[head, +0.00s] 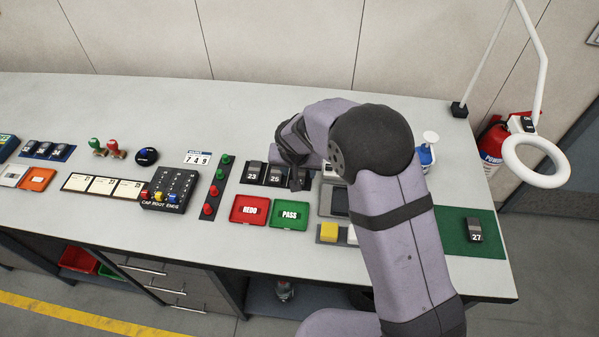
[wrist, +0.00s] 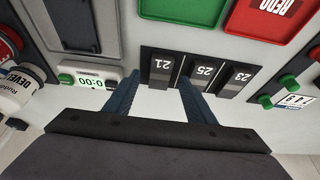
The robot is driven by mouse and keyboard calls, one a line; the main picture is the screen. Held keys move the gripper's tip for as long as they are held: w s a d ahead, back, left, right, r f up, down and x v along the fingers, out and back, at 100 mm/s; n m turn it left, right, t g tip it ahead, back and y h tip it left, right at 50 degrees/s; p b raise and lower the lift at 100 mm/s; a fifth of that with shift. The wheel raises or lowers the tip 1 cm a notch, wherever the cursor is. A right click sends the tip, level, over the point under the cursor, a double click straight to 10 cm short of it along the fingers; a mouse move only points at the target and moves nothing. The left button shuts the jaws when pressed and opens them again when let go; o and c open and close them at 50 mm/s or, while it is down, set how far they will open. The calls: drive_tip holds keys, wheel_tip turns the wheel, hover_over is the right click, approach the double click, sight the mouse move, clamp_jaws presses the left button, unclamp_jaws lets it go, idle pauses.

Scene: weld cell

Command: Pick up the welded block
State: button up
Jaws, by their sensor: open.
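Dark blocks marked 23 (head: 252,171), 25 (head: 275,174) and 21 (wrist: 160,66) stand side by side in a black rack. Blocks 25 (wrist: 202,74) and 23 (wrist: 236,79) also show in the wrist view. Another dark block, 27 (head: 474,230), sits alone on a green mat (head: 453,238) at the right. I cannot tell from the pictures which block is the welded one. My gripper (wrist: 159,82) is open and empty, its blue fingers pointing toward block 21, one to either side of it in the picture. In the head view my arm largely hides the gripper.
Red REDO tray (head: 250,210) and green PASS tray (head: 289,214) lie in front of the rack. A small timer (wrist: 90,80) and a white bottle (wrist: 15,95) stand near the gripper. A ring lamp (head: 537,157) overhangs the right end.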

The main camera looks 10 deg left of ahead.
drive_tip(key=shift+x, duration=0.85)
drive_tip(key=shift+c, duration=0.6)
drive_tip(key=shift+r, duration=0.1)
clamp_jaws()
drive_tip(key=shift+w, duration=0.1)
